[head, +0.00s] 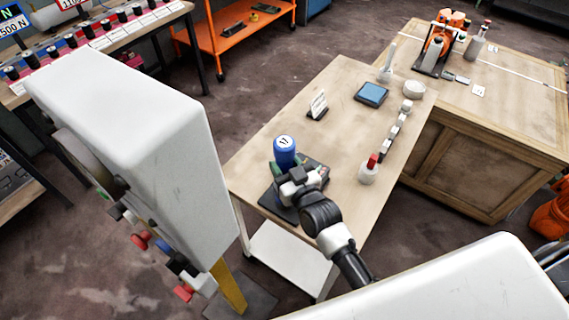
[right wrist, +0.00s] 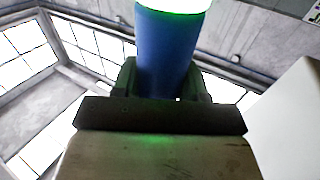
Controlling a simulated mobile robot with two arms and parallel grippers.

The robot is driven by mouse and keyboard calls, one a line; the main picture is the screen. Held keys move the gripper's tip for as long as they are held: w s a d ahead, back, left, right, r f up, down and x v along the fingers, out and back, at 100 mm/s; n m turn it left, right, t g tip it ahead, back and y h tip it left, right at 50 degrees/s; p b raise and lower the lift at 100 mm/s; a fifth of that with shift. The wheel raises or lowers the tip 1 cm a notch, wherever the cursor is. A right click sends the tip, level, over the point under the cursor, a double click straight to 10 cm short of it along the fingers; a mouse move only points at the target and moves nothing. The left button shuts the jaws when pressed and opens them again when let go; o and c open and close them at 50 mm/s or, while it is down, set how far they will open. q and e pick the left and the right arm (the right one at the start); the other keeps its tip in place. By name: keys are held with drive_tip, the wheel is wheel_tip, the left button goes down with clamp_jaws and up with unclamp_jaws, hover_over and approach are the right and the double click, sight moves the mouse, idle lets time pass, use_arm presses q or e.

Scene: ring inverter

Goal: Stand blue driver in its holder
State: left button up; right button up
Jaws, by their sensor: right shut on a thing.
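The blue driver (head: 285,148), with a round white top bearing dark marks, stands roughly upright near the front left of the light wooden table. My right gripper (head: 291,173) is shut on it. In the right wrist view the blue driver (right wrist: 167,50) rises between the dark fingers (right wrist: 168,82). A dark flat base (head: 283,205), apparently the holder, lies on the table below the gripper. The gripper and wrist hide much of it, so I cannot tell whether the driver's lower end is in it. My left gripper is not in view.
A red-capped white bottle (head: 368,170) stands right of my gripper, with a row of small blocks (head: 394,133) behind it. A large white cabinet (head: 150,140) stands left of the table.

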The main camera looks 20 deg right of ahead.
idle(0.5)
drive_tip(key=o, duration=1.1)
drive_tip(key=shift+f, duration=0.1)
drive_tip(key=shift+o, duration=0.2)
drive_tip(key=shift+f, duration=0.25)
drive_tip(key=s+d+b, duration=0.2)
drive_tip(key=s, duration=0.8)
drive_tip(key=shift+s+r+b, duration=0.15)
drive_tip(key=shift+s+b, duration=0.15)
